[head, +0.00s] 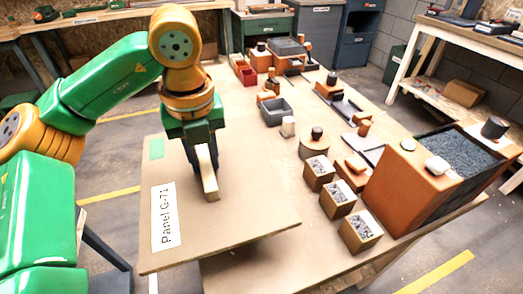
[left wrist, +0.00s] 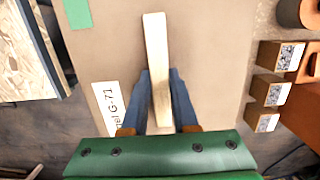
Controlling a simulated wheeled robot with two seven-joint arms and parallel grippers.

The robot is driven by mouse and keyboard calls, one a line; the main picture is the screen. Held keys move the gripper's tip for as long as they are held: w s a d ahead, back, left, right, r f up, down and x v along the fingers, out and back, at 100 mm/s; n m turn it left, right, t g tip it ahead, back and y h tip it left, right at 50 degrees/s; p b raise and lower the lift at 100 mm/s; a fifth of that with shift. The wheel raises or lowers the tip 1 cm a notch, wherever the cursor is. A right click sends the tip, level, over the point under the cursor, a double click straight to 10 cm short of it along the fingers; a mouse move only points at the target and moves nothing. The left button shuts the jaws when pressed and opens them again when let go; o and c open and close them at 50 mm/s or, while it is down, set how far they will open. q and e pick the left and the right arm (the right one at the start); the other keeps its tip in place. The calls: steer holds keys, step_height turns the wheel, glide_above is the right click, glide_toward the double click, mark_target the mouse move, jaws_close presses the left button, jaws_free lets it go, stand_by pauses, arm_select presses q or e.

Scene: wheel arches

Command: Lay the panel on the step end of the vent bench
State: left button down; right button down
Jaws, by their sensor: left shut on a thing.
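A flat brown panel (head: 245,210) with a white label reading "Panel G-71" (head: 164,216) and a green patch (head: 156,148) lies roughly level at the left end of the long table. Its near edge shows a gap or drop above the tabletop; whether the panel touches the table elsewhere I cannot tell. My left gripper (head: 205,168) is shut on the pale wooden bar handle (left wrist: 154,35) standing out from the panel. The left wrist view shows the blue fingers on both sides of the bar. My right gripper is not in view. I cannot identify a step end.
The long table (head: 310,225) carries several small boxes (head: 359,231), a grey tray (head: 277,111), red bins (head: 247,75) and a large orange block with a dark speckled top (head: 410,185) on its right. A white-legged bench (head: 440,90) stands at the back right.

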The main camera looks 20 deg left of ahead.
mark_target(226, 158)
arm_select(q)
steer(key=w, duration=0.1)
steer(key=w+d+f, duration=0.1)
steer(key=w, duration=0.1)
steer(key=w+d+p, duration=0.1)
steer(key=shift+w+f, duration=0.15)
steer(key=shift+f, duration=0.25)
steer(key=w+f, duration=0.1)
steer(key=w+d+f, duration=0.1)
steer(key=f, duration=0.1)
steer(key=w+f, duration=0.1)
steer(key=f, duration=0.1)
steer(key=shift+w+d+f+p, duration=0.15)
steer(key=shift+w+d+p, duration=0.15)
steer(key=shift+w+p, duration=0.1)
steer(key=f, duration=0.2)
steer(key=f+p, duration=0.1)
steer(key=shift+w+d+f, duration=0.1)
steer(key=shift+w+f, duration=0.15)
steer(key=shift+f, duration=0.15)
